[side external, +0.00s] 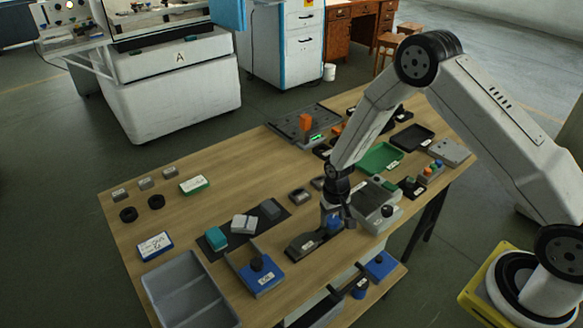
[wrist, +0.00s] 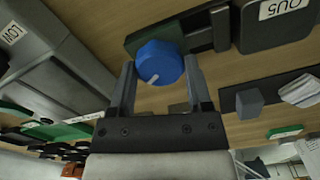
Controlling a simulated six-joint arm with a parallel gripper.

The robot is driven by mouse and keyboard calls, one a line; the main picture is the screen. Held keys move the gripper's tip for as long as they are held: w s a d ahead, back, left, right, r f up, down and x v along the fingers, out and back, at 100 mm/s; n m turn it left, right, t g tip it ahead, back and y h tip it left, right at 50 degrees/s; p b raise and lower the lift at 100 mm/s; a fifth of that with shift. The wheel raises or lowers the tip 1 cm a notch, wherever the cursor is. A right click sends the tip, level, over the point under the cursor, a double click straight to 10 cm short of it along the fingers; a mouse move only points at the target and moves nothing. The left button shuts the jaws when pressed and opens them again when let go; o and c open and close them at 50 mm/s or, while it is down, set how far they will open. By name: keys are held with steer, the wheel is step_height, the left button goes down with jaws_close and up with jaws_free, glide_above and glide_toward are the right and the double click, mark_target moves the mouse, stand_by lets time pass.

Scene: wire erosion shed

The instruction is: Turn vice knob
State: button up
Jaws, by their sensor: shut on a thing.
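Part of the vice (wrist: 205,32) shows behind the knob. In the side view the fingers partly hide the knob.
A grey machine box (side external: 374,207) stands close to the right of my gripper. A blue block with a black knob (side external: 260,275) and a grey divided tray (side external: 190,292) are at the left front. A dark mat (side external: 243,228) with blocks lies left of the vice. Bare wood shows farther left.

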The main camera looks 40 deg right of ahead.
mark_target(333, 219)
steer(key=n, duration=1.2)
stand_by(0.5)
steer(key=o, duration=1.3)
steer(key=shift+r, duration=0.1)
steer(key=shift+r, duration=3.8)
steer(key=shift+r, duration=0.1)
